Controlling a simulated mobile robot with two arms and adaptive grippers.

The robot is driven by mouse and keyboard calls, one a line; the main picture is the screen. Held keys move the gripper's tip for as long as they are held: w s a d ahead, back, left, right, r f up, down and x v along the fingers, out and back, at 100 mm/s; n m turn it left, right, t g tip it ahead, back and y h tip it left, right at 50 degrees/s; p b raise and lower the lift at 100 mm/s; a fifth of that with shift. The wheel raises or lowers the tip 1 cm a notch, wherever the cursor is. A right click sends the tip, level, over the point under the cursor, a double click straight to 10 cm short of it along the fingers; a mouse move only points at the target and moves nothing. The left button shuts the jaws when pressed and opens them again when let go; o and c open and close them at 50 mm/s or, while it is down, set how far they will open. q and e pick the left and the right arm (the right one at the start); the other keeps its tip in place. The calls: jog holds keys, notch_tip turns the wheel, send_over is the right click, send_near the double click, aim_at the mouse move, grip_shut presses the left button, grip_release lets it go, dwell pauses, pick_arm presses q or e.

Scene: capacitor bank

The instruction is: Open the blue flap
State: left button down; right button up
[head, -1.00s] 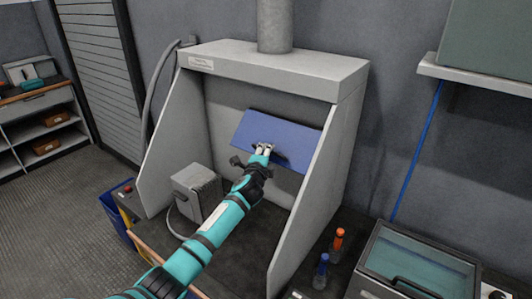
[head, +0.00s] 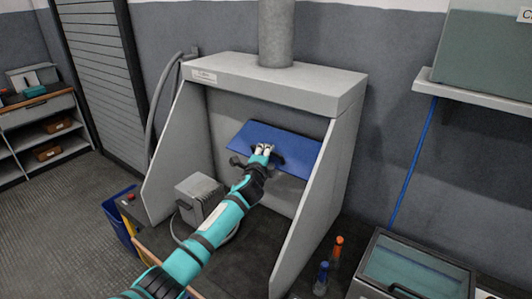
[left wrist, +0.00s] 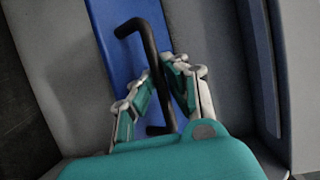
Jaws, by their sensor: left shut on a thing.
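The blue flap (head: 285,143) is at the back inside a grey hood and is tilted, with its broad face showing. My left gripper (head: 263,150) reaches into the hood and is at the flap's front edge. In the left wrist view, a black bar handle (left wrist: 149,45) stands on the blue flap (left wrist: 115,14). The left gripper's fingers (left wrist: 161,80) are on both sides of this handle, shut on it. What lies behind the flap is hidden. My right gripper is not in view.
The grey hood (head: 340,150) has side walls on both sides of my arm. A grey box (head: 200,198) stands inside at the left. Blue (head: 322,275) and orange (head: 337,245) handled tools and a lidded case (head: 415,265) are at the right.

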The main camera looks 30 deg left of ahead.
pick_arm(q)
jog(key=c, duration=1.4)
grip_release()
jog(key=shift+o, duration=0.2)
jog(key=f+v, duration=0.1)
jog(key=v, duration=1.1)
jog(key=shift+r, duration=0.5)
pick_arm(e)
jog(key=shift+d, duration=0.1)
